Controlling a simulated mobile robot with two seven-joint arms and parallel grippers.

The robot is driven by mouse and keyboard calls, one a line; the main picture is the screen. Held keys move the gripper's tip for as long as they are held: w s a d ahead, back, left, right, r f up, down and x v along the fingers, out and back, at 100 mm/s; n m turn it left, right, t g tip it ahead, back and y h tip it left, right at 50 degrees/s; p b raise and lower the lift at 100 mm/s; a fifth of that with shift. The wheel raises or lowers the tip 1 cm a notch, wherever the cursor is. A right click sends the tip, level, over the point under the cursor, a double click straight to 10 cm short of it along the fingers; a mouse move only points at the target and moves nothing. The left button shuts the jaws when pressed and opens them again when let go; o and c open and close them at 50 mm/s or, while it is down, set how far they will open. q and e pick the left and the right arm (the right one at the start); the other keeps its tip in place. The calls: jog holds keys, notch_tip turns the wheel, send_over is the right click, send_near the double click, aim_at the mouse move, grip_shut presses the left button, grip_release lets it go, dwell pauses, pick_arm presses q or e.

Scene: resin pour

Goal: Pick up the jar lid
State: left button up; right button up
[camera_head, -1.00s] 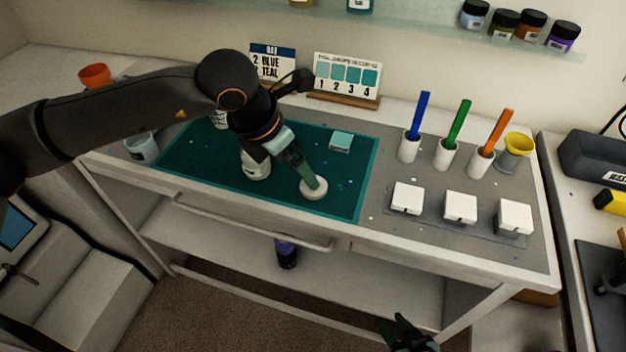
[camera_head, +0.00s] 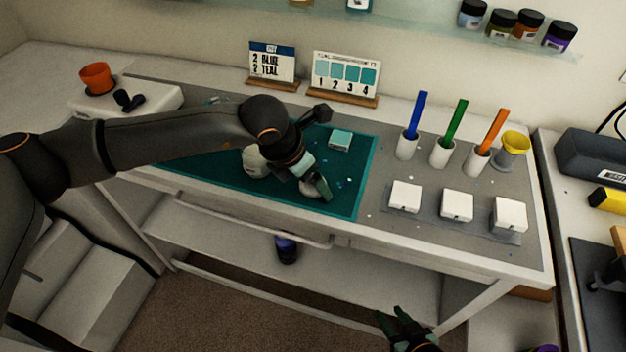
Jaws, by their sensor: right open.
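The jar lid (camera_head: 307,191), a small white disc, lies on the teal mat (camera_head: 345,207) near its front right part. My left gripper (camera_head: 319,186) is right over it, fingers pointing down, and hides much of it. I cannot tell whether the fingers are around the lid or only above it. A white jar (camera_head: 254,163) stands on the mat left of the lid, partly behind my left wrist. My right gripper (camera_head: 398,325) is open and empty, low in front of the bench, far from the lid.
A teal block (camera_head: 340,140) lies on the mat behind the lid. Two cards (camera_head: 345,75) stand behind. An orange pot (camera_head: 97,77) is far left.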

pick_arm(q)
jog(key=c, duration=1.2)
jog(key=shift+r, duration=0.1)
